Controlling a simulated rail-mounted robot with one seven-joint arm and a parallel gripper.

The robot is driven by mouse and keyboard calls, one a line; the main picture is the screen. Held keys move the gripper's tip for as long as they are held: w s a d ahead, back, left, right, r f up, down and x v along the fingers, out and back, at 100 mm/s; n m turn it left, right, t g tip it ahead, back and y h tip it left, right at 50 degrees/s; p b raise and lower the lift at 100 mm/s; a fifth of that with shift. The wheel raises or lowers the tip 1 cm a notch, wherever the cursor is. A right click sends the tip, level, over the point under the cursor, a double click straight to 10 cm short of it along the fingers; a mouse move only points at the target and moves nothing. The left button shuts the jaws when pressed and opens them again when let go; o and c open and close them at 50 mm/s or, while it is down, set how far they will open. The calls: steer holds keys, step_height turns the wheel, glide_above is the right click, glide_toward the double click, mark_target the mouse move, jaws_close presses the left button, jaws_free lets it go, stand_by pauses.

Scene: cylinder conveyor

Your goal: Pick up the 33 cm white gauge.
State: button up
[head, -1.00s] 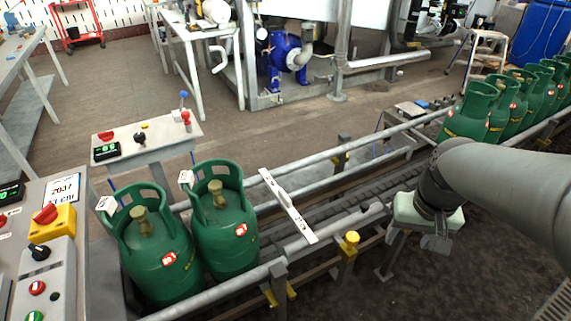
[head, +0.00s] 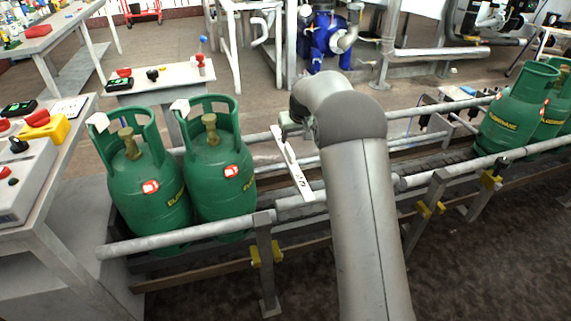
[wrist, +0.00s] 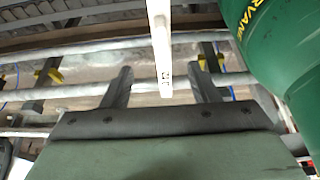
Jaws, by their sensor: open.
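The white gauge (head: 291,163) is a long thin bar lying across the conveyor rails, just right of the two green cylinders, in the head view. It has dark print near its front end and a raised grip near its far end. In the wrist view the gauge (wrist: 160,45) runs down from the top edge, with its printed end in line with the gap between my fingers. My gripper (wrist: 160,85) is open, a finger to each side of that line, and holds nothing. In the head view my arm hides most of the gripper, which is by the gauge's far end.
Two green cylinders (head: 221,165) stand on the conveyor left of the gauge; one (wrist: 280,45) fills the wrist view's upper right. More green cylinders (head: 516,118) stand at the right. Metal guard rails (head: 190,233) line the conveyor. A control table (head: 160,82) stands behind.

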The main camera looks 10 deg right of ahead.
mark_target(290, 150)
steer(key=b+x, duration=0.2)
steer(key=x, duration=0.9)
steer(key=shift+w+a+f+b, duration=0.15)
steer(key=shift+f+b, duration=0.15)
steer(key=shift+b, duration=0.1)
steer(key=shift+r, duration=0.1)
jaws_close()
